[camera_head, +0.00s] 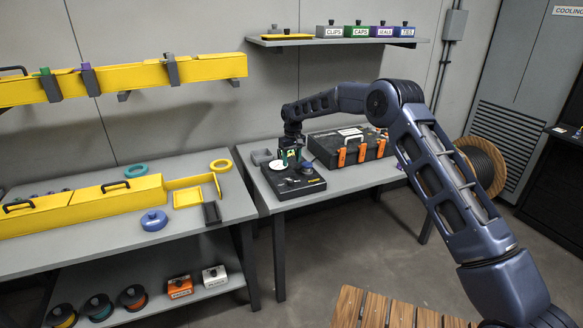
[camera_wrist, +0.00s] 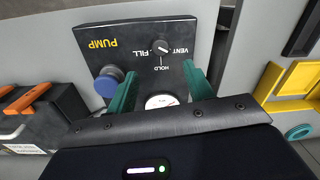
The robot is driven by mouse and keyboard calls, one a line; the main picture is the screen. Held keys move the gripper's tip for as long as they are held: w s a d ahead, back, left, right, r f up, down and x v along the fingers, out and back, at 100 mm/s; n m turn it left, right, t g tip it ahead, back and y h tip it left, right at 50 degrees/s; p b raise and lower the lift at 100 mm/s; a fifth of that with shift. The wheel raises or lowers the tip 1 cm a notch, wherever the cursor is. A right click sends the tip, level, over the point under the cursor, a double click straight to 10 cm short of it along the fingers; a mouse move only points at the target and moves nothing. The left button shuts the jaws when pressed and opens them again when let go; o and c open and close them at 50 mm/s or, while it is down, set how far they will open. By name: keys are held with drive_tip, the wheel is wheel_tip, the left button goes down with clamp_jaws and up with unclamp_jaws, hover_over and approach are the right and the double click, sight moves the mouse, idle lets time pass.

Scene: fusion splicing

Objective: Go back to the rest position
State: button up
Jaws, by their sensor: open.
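My gripper (camera_head: 291,156) is above the black pump box (camera_head: 308,188) on the right-hand table in the head view. In the wrist view its two green fingers (camera_wrist: 160,86) are apart, with nothing seen held between them. The pump box (camera_wrist: 135,50) shows yellow PUMP lettering, a blue knob (camera_wrist: 108,80), a small dark selector knob (camera_wrist: 161,47) marked VENT, FILL and HOLD, and a white gauge (camera_wrist: 162,101) partly hidden by my gripper. Whether the fingers touch the box cannot be told. My arm reaches from the lower right over the table.
A black case with orange latches (camera_head: 350,147) stands close to the right of the pump box. A shelf (camera_head: 340,41) with labelled boxes hangs behind. A table (camera_head: 100,239) with yellow trough parts is at left. A cable reel (camera_head: 482,165) stands at right.

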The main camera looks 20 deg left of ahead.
drive_tip(key=shift+r, duration=0.25)
idle(0.3)
